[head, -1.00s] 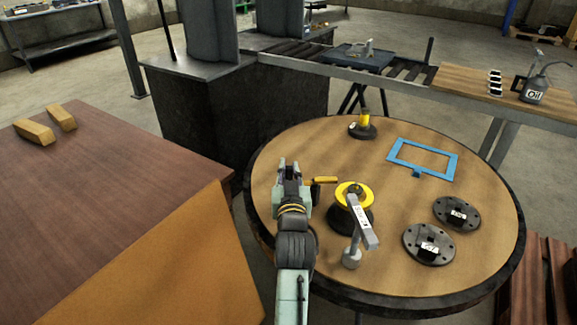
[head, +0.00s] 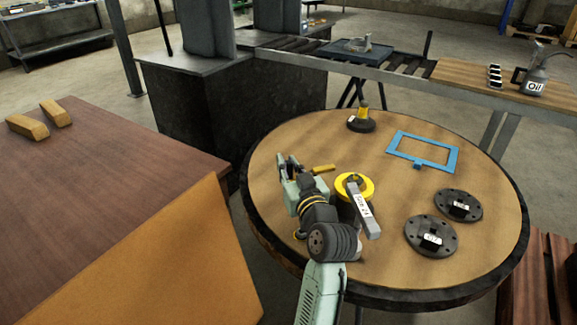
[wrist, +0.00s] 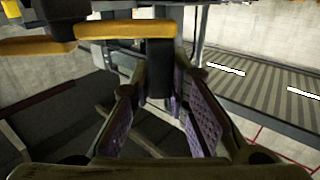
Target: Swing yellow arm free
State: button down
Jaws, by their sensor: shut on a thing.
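The yellow arm (head: 324,168) is a short bar at the left of a yellow round hub (head: 366,186) on a dark base, on the round table. A grey labelled bar (head: 361,212) slants across the hub. My gripper (head: 288,162) is at the arm's left end. In the wrist view the yellow arm (wrist: 125,30) crosses the top left, and a dark upright peg (wrist: 160,68) at its end stands between my finger pads (wrist: 162,105). My gripper is shut on this peg. My wrist hides part of the hub's base.
The round table (head: 440,280) also holds a blue frame (head: 393,151), two dark flanged discs (head: 475,208) (head: 415,232) and a dark base with a yellow post (head: 361,123). A brown bench (head: 110,165) stands close left. The table's middle back is clear.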

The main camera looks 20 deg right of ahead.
jog(key=c, duration=1.5)
grip_release()
jog(key=shift+s, duration=0.15)
jog(key=s, duration=0.8)
jog(key=s+a, duration=0.1)
jog(key=s, duration=0.2)
jog(key=shift+s, duration=0.4)
